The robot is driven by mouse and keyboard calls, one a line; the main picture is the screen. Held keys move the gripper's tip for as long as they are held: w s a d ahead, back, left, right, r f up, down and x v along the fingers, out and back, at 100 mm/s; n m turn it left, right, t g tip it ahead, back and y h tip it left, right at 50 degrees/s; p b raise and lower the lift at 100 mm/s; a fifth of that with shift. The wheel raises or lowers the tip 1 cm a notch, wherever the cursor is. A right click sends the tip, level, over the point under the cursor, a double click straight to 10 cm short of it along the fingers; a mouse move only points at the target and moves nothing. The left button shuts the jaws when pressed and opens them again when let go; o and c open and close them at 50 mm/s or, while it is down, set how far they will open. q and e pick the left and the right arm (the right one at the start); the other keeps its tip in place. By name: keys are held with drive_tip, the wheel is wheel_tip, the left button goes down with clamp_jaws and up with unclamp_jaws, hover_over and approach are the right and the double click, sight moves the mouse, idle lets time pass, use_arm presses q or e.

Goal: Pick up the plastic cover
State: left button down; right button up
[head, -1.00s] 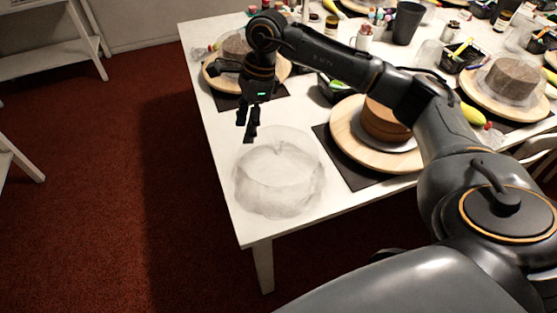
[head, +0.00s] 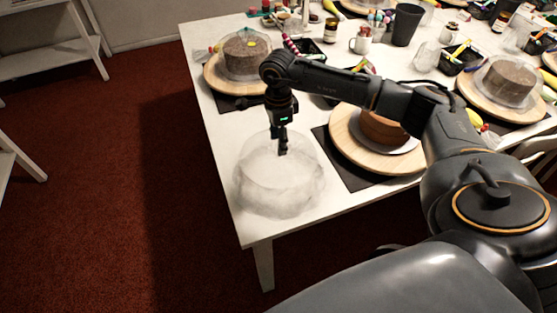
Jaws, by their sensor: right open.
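The clear plastic cover (head: 277,185) is a see-through dome standing on the near left corner of the white table, with no cake visible under it. My right gripper (head: 282,151) is open and points down at the cover's top, its fingertips overlapping the upper part of the dome in the head view. I cannot tell whether the fingers touch the cover or its knob. My left gripper is not in view.
A brown cake (head: 384,126) on a round wooden turntable (head: 345,137) stands right of the cover on a black mat (head: 351,178). A covered cake (head: 246,52) stands behind. A black cup (head: 406,24) is farther back. Bare tabletop surrounds the cover.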

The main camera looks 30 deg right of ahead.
sight(279, 164)
drive_tip(key=shift+f+p, duration=0.3)
drive_tip(key=shift+f, duration=1.35)
drive_tip(key=shift+c, duration=0.5)
clamp_jaws()
drive_tip(key=shift+r, duration=0.1)
